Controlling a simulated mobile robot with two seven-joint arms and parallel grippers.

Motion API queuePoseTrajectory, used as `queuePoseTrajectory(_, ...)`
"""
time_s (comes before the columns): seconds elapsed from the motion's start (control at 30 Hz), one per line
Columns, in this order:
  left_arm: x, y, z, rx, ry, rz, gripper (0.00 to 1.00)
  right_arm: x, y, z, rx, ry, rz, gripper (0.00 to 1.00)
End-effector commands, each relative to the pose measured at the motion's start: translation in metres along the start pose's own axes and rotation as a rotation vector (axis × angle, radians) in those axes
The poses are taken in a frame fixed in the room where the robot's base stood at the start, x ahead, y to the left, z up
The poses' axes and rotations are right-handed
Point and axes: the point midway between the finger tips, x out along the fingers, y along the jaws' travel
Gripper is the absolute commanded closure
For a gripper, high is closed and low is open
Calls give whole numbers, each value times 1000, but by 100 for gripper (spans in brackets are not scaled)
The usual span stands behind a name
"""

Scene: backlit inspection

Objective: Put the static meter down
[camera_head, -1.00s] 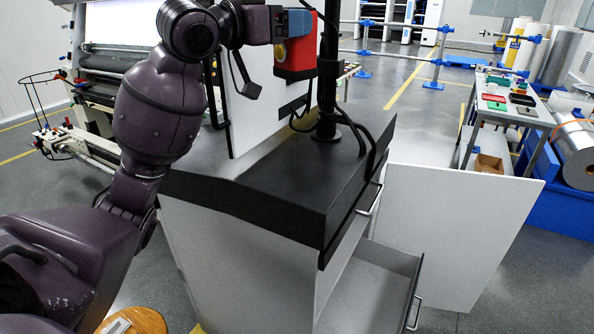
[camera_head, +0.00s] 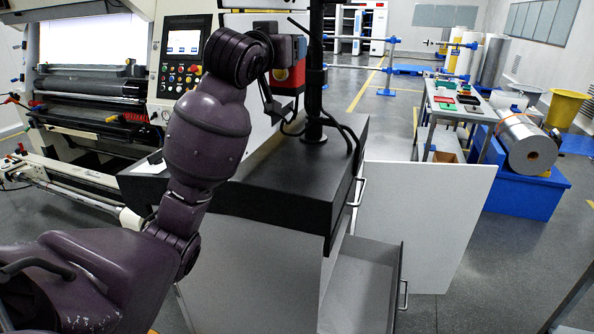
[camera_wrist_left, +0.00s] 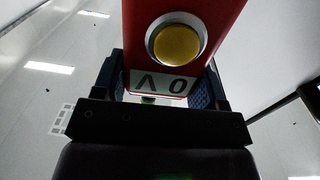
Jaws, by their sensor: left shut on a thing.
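The static meter (camera_head: 289,80) is a red box with a dark upper part in the head view, partly hidden by my wrist and the black post. In the left wrist view the static meter (camera_wrist_left: 140,30) shows a red face, a round yellow button and a white label. My left gripper (camera_wrist_left: 158,88) is shut on it, one finger on each side. In the head view my left gripper (camera_head: 288,48) holds it at the post, above the level of the black cabinet top (camera_head: 270,185). I cannot tell its exact gap to the surface. My right gripper is not in view.
A black post (camera_head: 314,80) with cables stands on the cabinet top. The cabinet's front-right drawer (camera_head: 360,285) is open. A machine with a control panel (camera_head: 182,60) is behind on the left. A table with small trays (camera_head: 447,103) stands back right. The near cabinet top is bare.

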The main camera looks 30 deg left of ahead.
Motion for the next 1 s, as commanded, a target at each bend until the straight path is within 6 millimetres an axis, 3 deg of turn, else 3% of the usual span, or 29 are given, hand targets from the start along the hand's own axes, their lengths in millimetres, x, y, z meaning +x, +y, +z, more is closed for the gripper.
queuePoseTrajectory(0.17, 0, -9, 6, 0, -1, -55, 64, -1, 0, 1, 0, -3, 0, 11)
queuePoseTrajectory(0.27, 1, -10, 20, -1, -3, -58, 64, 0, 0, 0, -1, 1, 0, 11)
queuePoseTrajectory(0.8, 0, -9, 134, 0, -4, -56, 64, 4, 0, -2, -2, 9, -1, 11)
queuePoseTrajectory(1.0, 1, -9, 157, -1, 0, -56, 64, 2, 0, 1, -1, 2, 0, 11)
